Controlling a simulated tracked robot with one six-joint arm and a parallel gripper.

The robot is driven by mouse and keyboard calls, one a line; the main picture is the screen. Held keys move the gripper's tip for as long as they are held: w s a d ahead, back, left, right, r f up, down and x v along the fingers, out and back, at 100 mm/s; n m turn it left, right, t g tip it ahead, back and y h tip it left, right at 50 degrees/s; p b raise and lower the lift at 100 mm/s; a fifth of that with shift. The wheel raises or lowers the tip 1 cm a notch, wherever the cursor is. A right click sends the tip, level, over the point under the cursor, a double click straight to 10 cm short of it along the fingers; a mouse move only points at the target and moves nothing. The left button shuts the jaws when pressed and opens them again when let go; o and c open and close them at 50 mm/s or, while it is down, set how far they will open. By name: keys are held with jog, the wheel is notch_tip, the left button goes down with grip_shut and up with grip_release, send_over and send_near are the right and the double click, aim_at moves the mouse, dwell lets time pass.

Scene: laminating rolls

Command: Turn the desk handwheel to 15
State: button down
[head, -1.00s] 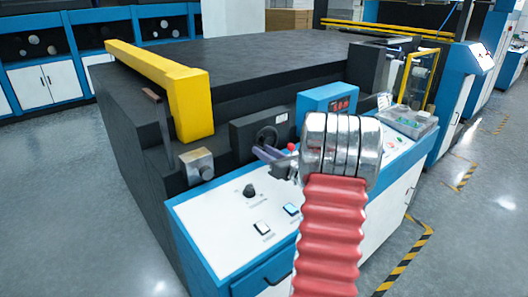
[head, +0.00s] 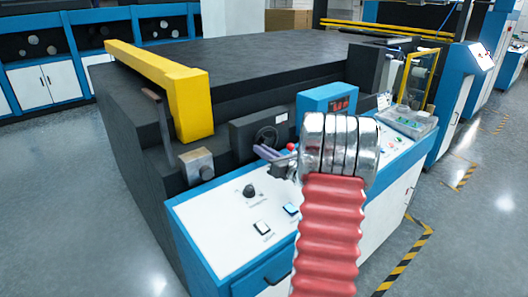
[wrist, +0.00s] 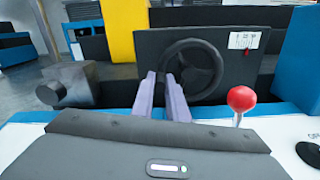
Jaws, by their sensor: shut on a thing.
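The black handwheel (wrist: 205,68) is mounted on the front of a dark box, with a white label at its upper right. In the head view the handwheel (head: 267,133) is small and partly covered by my gripper. My gripper (wrist: 166,76) is shut on the handwheel's rim at its lower left, its two grey-purple fingers reaching up to it. In the head view my gripper (head: 260,150) is at the wheel's lower edge. A blue display box (head: 328,99) stands right of the wheel; its red digits are partly covered by my arm and too small to read.
A red-knobbed lever (wrist: 241,100) stands just right of my gripper. A metal block with a knob (wrist: 68,85) is to the left. A yellow bar (head: 160,80) stands at the upper left. The white control panel (head: 225,235) has a black knob and buttons.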

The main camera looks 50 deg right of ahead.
jog(key=shift+d+f, duration=0.1)
jog(key=shift+f+n, duration=0.2)
jog(key=shift+n, duration=0.4)
jog(key=f+n, duration=0.1)
jog(key=n, duration=0.2)
jog(key=shift+d+f, duration=0.15)
jog(key=n, duration=0.1)
jog(key=f+n, duration=0.1)
jog(key=shift+s+d+f+n, duration=0.1)
jog(key=shift+d+n, duration=0.15)
jog(key=shift+n, duration=0.05)
jog(key=shift+d+f+n, duration=0.25)
jog(key=shift+f+n, duration=0.05)
jog(key=shift+n, duration=0.55)
jog(key=shift+d+f+n, duration=0.2)
jog(key=shift+f+n, duration=0.05)
jog(key=shift+n, duration=0.6)
jog(key=c, duration=1.7)
grip_release()
jog(key=shift+c, duration=0.2)
jog(key=shift+s, duration=0.1)
